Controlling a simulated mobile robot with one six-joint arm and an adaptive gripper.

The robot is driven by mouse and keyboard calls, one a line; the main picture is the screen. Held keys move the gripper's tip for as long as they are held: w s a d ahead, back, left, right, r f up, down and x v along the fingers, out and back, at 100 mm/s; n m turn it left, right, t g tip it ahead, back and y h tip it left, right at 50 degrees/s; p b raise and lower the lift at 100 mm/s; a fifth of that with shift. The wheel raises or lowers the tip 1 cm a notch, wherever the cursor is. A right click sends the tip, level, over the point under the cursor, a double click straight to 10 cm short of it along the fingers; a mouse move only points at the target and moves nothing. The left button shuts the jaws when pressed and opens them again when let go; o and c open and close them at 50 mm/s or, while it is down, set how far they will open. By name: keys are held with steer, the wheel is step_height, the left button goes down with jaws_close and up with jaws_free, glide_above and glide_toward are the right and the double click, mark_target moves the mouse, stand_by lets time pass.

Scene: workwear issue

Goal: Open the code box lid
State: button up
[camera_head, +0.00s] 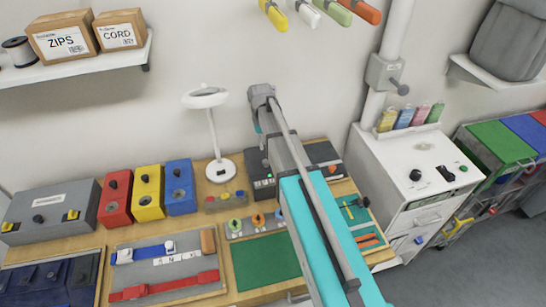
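Nothing in view is clearly marked as the code box, and I cannot read the small labels. A grey box (50,215) with a pale label, a dark knob and two yellow latches sits at the left of the wooden bench; its top looks shut. A dark box (262,183) with a small green light stands at the back of the bench, partly hidden by my arm. My teal and grey arm reaches up from the lower right across the bench. My gripper cannot be made out; it seems hidden behind the arm.
Red (115,199), yellow (148,194) and blue boxes (180,187) with dark knobs stand beside a white lamp (213,140). A green mat (266,261) lies in front. A white cabinet (412,180) stands right. A shelf (75,66) with cartons hangs upper left.

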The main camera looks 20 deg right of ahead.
steer(key=shift+w+r, duration=0.15)
steer(key=shift+r, duration=0.3)
steer(key=shift+p, duration=0.35)
steer(key=shift+w+r+p, duration=0.3)
steer(key=shift+r+p, duration=0.6)
steer(key=shift+r, duration=0.05)
steer(key=shift+r, duration=0.15)
steer(key=shift+w+r+p, duration=0.35)
steer(key=shift+r+p, duration=0.5)
steer(key=shift+p, duration=0.15)
steer(key=shift+r, duration=0.1)
steer(key=shift+w+r+p, duration=0.3)
steer(key=shift+r+p, duration=0.6)
steer(key=shift+p, duration=0.05)
steer(key=shift+w+r+p, duration=0.2)
steer(key=shift+r+p, duration=0.3)
steer(key=shift+w+r+p, duration=0.15)
steer(key=shift+r+p, duration=0.3)
steer(key=shift+p, duration=0.05)
